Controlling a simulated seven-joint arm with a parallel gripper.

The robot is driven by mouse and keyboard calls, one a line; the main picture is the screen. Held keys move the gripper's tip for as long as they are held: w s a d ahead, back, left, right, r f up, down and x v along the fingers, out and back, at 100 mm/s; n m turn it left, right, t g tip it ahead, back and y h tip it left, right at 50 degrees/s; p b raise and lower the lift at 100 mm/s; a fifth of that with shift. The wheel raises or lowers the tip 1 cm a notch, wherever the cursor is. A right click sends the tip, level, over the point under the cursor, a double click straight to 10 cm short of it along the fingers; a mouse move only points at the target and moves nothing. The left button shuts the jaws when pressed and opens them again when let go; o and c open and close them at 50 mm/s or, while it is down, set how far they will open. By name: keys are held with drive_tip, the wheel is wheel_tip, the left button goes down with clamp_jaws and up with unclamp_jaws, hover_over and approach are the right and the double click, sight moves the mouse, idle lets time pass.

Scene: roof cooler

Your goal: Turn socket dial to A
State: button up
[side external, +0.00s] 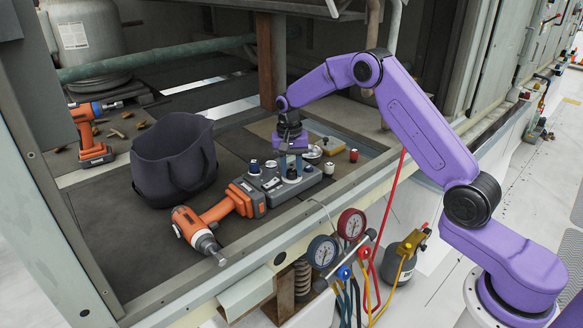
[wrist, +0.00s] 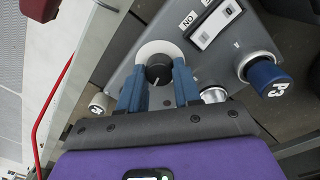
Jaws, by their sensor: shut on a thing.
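The socket dial (wrist: 158,70) is a dark round knob on a pale round plate, set in the grey control box (wrist: 212,62). My gripper (wrist: 159,82) has its blue fingers on either side of the knob and is shut on it. A small light mark shows on the knob's near side, between the fingers. I cannot read any letter A around the dial. In the side view my gripper (side external: 291,166) points down onto the grey box (side external: 272,187), and the dial is hidden by the fingers.
A rocker switch (wrist: 215,22) marked ON and a blue knob (wrist: 264,72) marked P3 sit beside the dial. An orange drill (side external: 205,225) lies by the box's left end, and a dark bag (side external: 172,160) stands behind. Gauges (side external: 337,238) and a red hose (side external: 392,205) are in front.

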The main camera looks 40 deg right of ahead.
sight(291, 173)
drive_tip(key=n, duration=0.7)
drive_tip(key=shift+r, duration=0.1)
drive_tip(key=n, duration=0.4)
drive_tip(key=shift+n, duration=1.9)
drive_tip(key=o, duration=1.1)
drive_tip(key=shift+c, duration=0.2)
wheel_tip(291, 173, up, 17)
drive_tip(key=shift+s+a+r, duration=0.2)
drive_tip(key=shift+s+a, duration=0.05)
drive_tip(key=shift+a, duration=0.1)
drive_tip(key=shift+a, duration=0.1)
